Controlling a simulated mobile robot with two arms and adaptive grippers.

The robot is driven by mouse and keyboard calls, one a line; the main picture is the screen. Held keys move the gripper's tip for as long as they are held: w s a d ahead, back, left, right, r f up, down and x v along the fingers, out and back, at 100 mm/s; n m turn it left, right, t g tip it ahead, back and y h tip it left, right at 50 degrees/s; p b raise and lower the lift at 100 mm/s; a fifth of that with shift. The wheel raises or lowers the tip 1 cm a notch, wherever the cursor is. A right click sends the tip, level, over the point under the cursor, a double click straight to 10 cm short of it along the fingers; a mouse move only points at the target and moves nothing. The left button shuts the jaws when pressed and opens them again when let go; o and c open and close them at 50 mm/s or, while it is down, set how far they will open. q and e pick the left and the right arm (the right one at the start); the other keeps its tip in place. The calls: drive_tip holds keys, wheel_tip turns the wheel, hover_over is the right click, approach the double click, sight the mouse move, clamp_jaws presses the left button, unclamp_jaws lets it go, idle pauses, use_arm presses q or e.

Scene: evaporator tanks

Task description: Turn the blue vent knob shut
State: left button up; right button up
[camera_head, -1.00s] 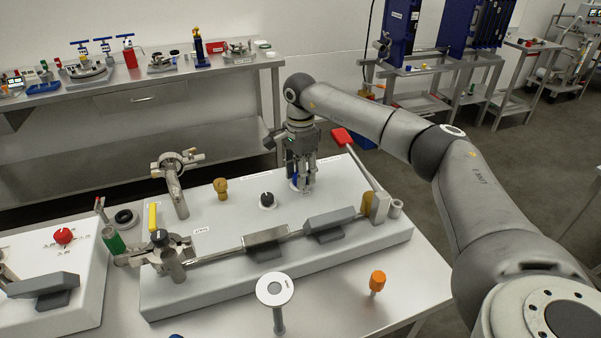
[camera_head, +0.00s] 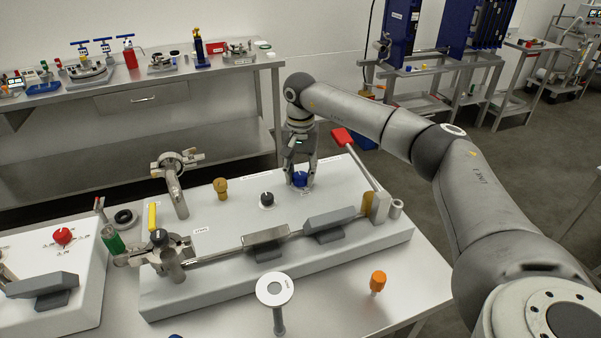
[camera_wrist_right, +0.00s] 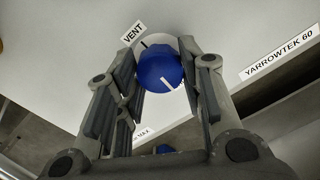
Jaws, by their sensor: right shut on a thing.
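The blue vent knob (camera_head: 300,179) stands on the white sloped panel (camera_head: 225,270), toward its back right. In the right wrist view the knob (camera_wrist_right: 160,70) has a white pointer line and sits on a white dial next to a "VENT" label (camera_wrist_right: 132,33). My right gripper (camera_head: 301,180) reaches down from above and is shut on the knob, one finger on each side. It also shows in the right wrist view (camera_wrist_right: 166,72), where the fingers flank the knob. My left gripper is not in view.
A black knob (camera_head: 267,198) and a brass knob (camera_head: 221,188) stand left of the blue one. A red-handled lever (camera_head: 342,137) rises close on the right. An orange knob (camera_head: 377,281) and a white disc on a post (camera_head: 275,289) stand in front.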

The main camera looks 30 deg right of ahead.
sight(301, 175)
drive_tip(key=shift+w+r+n, duration=0.1)
drive_tip(key=shift+n, duration=0.3)
drive_tip(key=o, duration=1)
drive_tip(key=shift+o, duration=0.2)
wheel_tip(301, 175, up, 12)
idle(0.5)
